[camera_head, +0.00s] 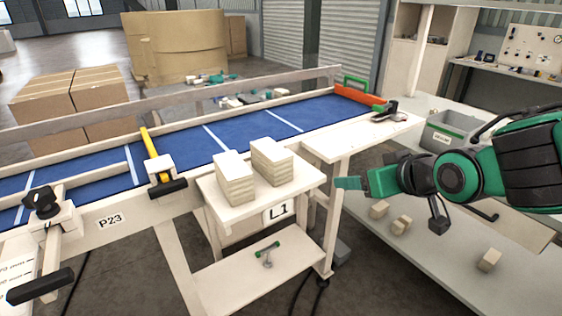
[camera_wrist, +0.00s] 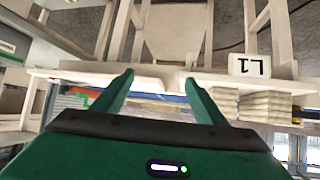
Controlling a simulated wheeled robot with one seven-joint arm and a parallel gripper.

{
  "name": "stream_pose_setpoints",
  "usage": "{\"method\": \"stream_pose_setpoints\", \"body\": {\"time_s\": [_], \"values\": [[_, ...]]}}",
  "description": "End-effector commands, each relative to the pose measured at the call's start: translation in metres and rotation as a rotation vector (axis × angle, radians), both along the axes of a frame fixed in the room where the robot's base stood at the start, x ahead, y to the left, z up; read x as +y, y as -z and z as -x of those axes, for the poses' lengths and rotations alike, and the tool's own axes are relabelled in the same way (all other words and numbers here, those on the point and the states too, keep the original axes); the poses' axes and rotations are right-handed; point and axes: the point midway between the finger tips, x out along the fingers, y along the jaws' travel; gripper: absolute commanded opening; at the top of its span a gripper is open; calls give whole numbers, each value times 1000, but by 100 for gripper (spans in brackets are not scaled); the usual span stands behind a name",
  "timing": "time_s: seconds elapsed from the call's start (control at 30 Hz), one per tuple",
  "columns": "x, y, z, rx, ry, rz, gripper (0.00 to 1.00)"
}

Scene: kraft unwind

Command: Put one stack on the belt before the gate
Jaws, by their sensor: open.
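Two stacks of pale wooden slats, a left stack (camera_head: 235,180) and a right stack (camera_head: 271,160), stand side by side on the small white L1 shelf (camera_head: 300,180) at the belt's near side. The blue belt (camera_head: 255,123) has white cross lines. A yellow bar (camera_head: 149,141) lies across it; an orange piece (camera_head: 358,95) stands at its far right end. I cannot tell which is the gate. My gripper (camera_head: 345,183) is open and empty, right of the shelf and apart from the stacks. In the wrist view, the stacks (camera_wrist: 265,105) show upside down, right of the open fingers (camera_wrist: 158,82).
The clamp (camera_head: 160,168) and black knob (camera_head: 42,200) stick out along the belt's near rail. A side table (camera_head: 440,255) at right holds several loose blocks (camera_head: 400,225) and a grey bin (camera_head: 450,132). Cardboard boxes (camera_head: 70,105) stand behind the belt.

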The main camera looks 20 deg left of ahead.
Motion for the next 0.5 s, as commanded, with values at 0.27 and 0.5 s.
{"method": "stream_pose_setpoints", "body": {"time_s": [0.27, 0.5], "values": [[122, -32, 40, -147, -232, -142, 66], [147, -30, 36, -163, -257, -163, 66]]}}
